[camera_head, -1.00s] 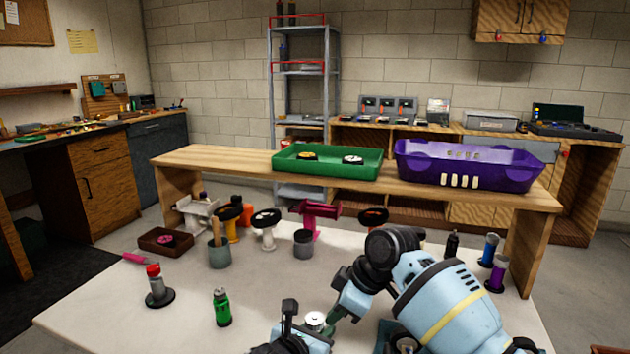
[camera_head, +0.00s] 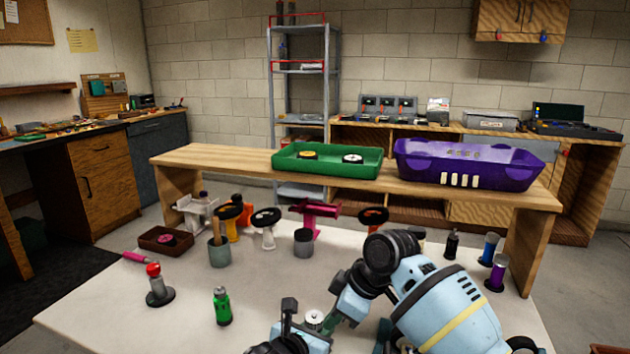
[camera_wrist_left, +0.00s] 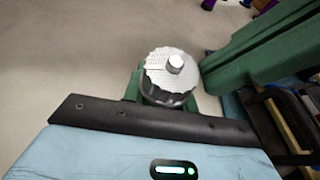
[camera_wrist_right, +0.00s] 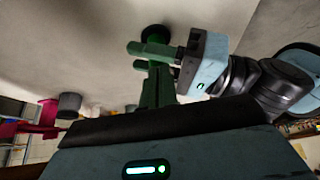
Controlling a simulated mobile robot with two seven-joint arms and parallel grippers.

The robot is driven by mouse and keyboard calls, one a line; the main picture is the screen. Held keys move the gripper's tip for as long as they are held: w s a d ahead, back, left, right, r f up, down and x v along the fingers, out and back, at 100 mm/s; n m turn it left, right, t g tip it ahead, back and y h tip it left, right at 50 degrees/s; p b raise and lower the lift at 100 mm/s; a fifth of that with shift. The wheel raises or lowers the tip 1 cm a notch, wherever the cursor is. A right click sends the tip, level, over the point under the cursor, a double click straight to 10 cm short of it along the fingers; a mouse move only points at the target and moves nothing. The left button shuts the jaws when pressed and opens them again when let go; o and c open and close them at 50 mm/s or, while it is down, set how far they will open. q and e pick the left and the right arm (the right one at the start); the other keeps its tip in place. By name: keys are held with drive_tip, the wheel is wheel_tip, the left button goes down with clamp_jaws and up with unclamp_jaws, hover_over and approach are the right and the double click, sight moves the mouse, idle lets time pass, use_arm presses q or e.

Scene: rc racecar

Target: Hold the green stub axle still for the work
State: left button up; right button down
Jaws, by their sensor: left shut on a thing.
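The stub axle shows as a round part with a silver knurled top (camera_wrist_left: 171,72) and a small pin; its silver top also shows in the head view (camera_head: 314,317). My left gripper (camera_head: 322,328) is shut around it, with green fingers on its sides in the left wrist view. Those fingers hide most of its body. In the right wrist view, the left gripper (camera_wrist_right: 150,50) reaches in from the right, beside a dark round piece with a green rim (camera_wrist_right: 155,33). My right gripper (camera_wrist_right: 160,84) has its green fingers close together, very near the left gripper, with nothing visible between them.
A green bottle (camera_head: 222,307) and a red-topped stand (camera_head: 157,288) stand left of the grippers on the white table (camera_head: 110,300). A grey cup (camera_head: 303,243) and several stands line its back. A green tray (camera_head: 325,167) and purple crate (camera_head: 465,165) sit on the bench behind.

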use_arm(q)
drive_tip(key=shift+s+d, duration=0.1)
drive_tip(key=shift+d, duration=0.1)
use_arm(e)
drive_tip(key=shift+s+a, duration=0.1)
drive_tip(key=shift+s+d, duration=0.1)
drive_tip(key=shift+d, duration=0.25)
use_arm(q)
drive_tip(key=shift+a, duration=0.15)
use_arm(e)
wheel_tip(320, 180, up, 6)
idle(0.4)
use_arm(q)
drive_tip(key=o, duration=1.1)
drive_tip(key=shift+v, duration=5.95)
